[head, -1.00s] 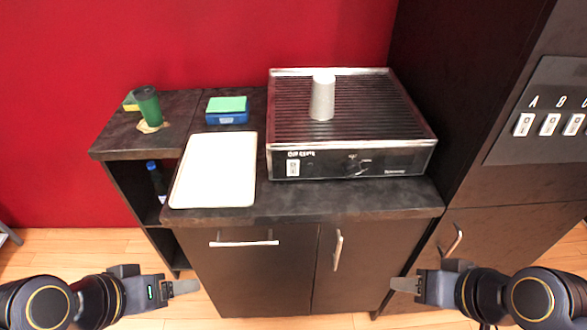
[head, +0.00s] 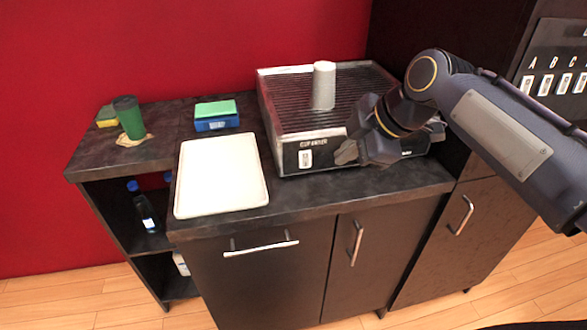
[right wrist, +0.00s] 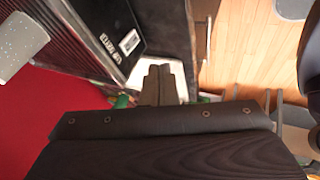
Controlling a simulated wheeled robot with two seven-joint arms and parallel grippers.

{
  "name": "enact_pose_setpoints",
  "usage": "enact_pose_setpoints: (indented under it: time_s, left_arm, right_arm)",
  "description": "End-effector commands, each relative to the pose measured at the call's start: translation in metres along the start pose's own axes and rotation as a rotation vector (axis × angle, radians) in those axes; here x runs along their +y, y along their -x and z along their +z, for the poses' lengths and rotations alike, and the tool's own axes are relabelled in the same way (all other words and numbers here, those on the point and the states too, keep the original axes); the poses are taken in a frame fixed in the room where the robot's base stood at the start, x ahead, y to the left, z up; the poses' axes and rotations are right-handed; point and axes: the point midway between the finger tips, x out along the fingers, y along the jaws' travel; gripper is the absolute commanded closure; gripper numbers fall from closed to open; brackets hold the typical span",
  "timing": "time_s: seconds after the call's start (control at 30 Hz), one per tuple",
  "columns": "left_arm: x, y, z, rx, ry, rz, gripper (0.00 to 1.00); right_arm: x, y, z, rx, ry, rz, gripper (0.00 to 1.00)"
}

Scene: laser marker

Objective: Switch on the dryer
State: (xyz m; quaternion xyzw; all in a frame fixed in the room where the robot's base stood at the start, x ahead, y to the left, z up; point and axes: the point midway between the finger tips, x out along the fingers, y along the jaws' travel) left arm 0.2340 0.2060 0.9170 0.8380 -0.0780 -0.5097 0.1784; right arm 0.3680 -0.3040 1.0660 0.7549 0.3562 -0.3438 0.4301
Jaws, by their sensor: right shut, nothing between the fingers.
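The dryer (head: 285,100) is a dark box with a ribbed top and a black front panel, standing at the back right of the counter. A white switch (head: 305,159) sits at the left of its front panel; it also shows in the right wrist view (right wrist: 129,41). My right gripper (head: 341,154) is shut and empty, in front of the panel, a little right of the switch. The wrist view shows its closed fingers (right wrist: 159,72) apart from the switch. My right gripper and arm hide the panel's knob. My left gripper is out of view.
A white cup (head: 323,86) stands upside down on the dryer. A white tray (head: 221,176) lies left of it on the counter. Further left are a green cup (head: 129,117) and a blue box with a green top (head: 216,115). Lettered switches (head: 545,85) are at far right.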

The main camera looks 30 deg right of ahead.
Motion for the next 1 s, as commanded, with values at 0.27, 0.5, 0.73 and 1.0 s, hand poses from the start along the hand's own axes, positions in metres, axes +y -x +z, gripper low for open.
enact_pose_setpoints:
  time_s: [0.27, 0.5, 0.73, 1.0]
  left_arm:
    - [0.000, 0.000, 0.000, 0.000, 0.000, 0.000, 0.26]
    - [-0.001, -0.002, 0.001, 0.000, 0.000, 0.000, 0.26]
    - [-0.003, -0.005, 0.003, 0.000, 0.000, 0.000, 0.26]
    - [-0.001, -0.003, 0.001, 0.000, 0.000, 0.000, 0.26]
  right_arm:
    - [0.000, -0.001, 0.000, 0.000, -0.002, -0.001, 1.00]
    - [-0.002, -0.029, 0.000, 0.000, -0.003, -0.005, 1.00]
    - [-0.002, -0.079, 0.000, 0.000, -0.003, -0.006, 1.00]
    - [0.020, -0.114, 0.001, 0.000, -0.004, -0.002, 1.00]
